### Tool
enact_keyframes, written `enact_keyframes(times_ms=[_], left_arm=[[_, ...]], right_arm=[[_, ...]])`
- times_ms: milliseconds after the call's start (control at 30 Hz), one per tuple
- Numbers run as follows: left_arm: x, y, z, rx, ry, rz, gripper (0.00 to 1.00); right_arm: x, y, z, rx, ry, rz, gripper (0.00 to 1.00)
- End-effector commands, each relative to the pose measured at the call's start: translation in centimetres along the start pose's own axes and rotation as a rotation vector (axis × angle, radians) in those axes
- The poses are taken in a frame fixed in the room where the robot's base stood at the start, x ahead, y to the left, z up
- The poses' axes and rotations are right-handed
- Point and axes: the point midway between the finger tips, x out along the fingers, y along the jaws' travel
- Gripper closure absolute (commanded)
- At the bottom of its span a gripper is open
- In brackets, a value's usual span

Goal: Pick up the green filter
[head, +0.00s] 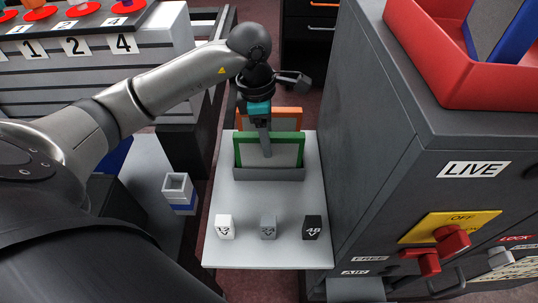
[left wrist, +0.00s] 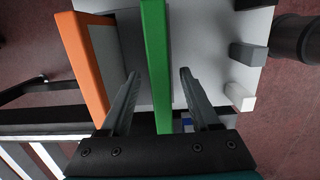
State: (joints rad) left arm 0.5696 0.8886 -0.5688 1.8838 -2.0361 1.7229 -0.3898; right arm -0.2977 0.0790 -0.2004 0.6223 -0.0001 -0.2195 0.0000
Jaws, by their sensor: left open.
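The green filter (head: 290,147) is a flat panel with a green frame and a grey face. It stands upright in a grey holder (head: 270,174) on the light grey table, in front of the orange filter (head: 284,116). My left gripper (head: 267,150) is above and over the green filter's top edge, pointing down. In the left wrist view, the green frame (left wrist: 155,60) runs between the two open fingers (left wrist: 158,88), with a gap on each side. The orange frame (left wrist: 82,65) lies outside the fingers, to the left. My right gripper is not in view.
A white block (head: 225,227), a grey block (head: 268,227) and a black block (head: 312,227) stand at the table's (head: 232,253) front. A dark cabinet (head: 365,130) with a red tray (head: 440,75) on top rises close on the right. A small white open box (head: 177,188) is left.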

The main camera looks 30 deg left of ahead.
Motion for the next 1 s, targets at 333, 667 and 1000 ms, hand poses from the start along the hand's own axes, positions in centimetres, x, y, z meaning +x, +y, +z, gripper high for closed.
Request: enact_keyframes(times_ms=[333,667,1000], left_arm=[[3.2,-0.1,0.1,0.000,0.001,0.000,0.38],[3.1,-0.1,0.1,0.000,0.001,0.001,0.58],[3.1,-0.1,0.1,0.000,0.001,0.001,0.96]], right_arm=[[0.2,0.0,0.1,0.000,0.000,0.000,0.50],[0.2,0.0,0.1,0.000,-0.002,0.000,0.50],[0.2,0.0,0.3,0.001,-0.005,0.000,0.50]])
